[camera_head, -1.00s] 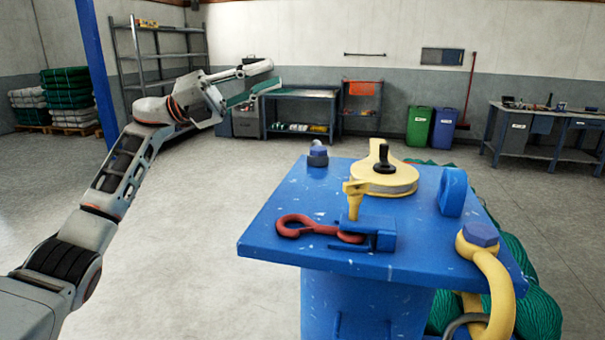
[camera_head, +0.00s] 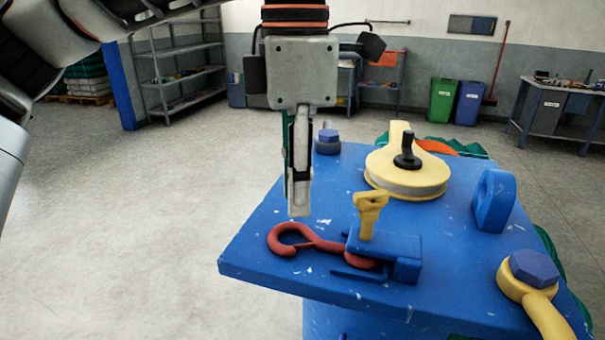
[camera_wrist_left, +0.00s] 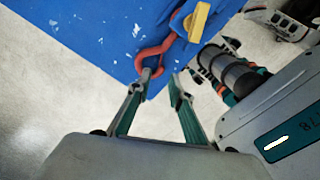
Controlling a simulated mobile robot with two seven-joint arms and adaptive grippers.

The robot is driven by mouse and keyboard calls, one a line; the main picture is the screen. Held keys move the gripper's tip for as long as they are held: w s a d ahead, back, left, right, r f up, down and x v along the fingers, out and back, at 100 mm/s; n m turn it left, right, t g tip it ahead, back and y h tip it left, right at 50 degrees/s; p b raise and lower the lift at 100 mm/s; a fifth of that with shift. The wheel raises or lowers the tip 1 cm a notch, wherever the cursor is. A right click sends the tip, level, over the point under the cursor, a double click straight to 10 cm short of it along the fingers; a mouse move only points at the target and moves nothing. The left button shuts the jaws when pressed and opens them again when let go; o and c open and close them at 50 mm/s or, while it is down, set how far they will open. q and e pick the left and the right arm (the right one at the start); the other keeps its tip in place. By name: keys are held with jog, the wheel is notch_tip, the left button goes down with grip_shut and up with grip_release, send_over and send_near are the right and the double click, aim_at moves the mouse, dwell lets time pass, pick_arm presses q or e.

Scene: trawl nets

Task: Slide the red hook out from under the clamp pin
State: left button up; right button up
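The red hook (camera_head: 332,246) lies flat on the blue plate (camera_head: 262,255). Its curved end points left and its right end runs into the blue clamp bracket (camera_head: 408,262). The yellow clamp pin (camera_head: 369,212) stands upright in the bracket, above that end of the hook. My left gripper (camera_head: 299,210) points down above the curved end. In the left wrist view my left gripper (camera_wrist_left: 161,76) has its fingers apart with nothing between them. There the red hook (camera_wrist_left: 152,58) shows just beyond the left fingertip; I cannot tell whether they touch. My right gripper is not in view.
A yellow round cap with a black knob (camera_head: 406,178) and a blue bolt (camera_head: 328,142) stand behind on the plate. A blue lug (camera_head: 493,200) and a yellow shackle (camera_head: 530,285) are at the right. Open floor (camera_head: 150,230) lies left.

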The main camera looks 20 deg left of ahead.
aim_at(297, 255)
pick_arm(q)
jog(key=shift+s+f, duration=0.15)
jog(key=shift+f, duration=1.8)
jog(key=shift+s+f, duration=0.1)
jog(key=shift+f, duration=1.85)
jog(key=shift+c, duration=0.4)
grip_shut()
